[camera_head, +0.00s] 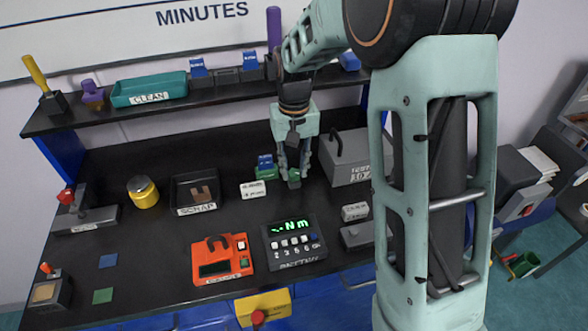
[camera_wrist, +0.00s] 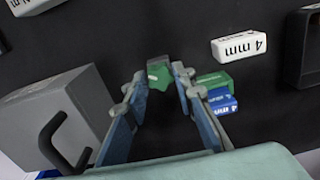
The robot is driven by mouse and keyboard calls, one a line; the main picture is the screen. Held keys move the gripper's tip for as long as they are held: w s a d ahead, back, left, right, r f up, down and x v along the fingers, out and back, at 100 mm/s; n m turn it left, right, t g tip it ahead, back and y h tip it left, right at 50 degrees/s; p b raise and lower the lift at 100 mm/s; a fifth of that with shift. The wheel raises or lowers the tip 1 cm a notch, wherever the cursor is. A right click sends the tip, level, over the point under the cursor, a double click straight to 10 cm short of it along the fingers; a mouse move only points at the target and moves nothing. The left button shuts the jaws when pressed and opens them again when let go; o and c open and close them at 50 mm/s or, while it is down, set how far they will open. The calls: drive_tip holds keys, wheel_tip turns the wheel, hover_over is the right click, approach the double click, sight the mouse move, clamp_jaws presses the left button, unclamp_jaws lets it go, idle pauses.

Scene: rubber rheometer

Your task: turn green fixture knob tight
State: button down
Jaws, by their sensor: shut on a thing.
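The green fixture knob (camera_wrist: 159,77) shows in the wrist view between the two fingertips of my gripper (camera_wrist: 160,82). It is star-shaped and sits on a small dark block (camera_wrist: 160,61). In the head view the knob (camera_head: 294,175) is a small green spot at the fingertips of my gripper (camera_head: 293,168), which points down at the bench. My gripper is shut on the knob. The fingers partly hide the knob in the head view, and how tight it is cannot be seen.
A grey weight box with a handle (camera_head: 345,158) stands close right. Green and blue blocks (camera_head: 265,168) stand close left, with a white labelled block (camera_head: 252,189) nearby. A black readout (camera_head: 291,243) showing "--.- Nm" and a red device (camera_head: 222,259) lie in front.

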drive_tip(key=m, duration=0.4)
drive_tip(key=shift+m, duration=0.3)
drive_tip(key=m, duration=0.4)
drive_tip(key=shift+m, duration=0.3)
drive_tip(key=m, duration=0.4)
drive_tip(key=shift+p, duration=0.3)
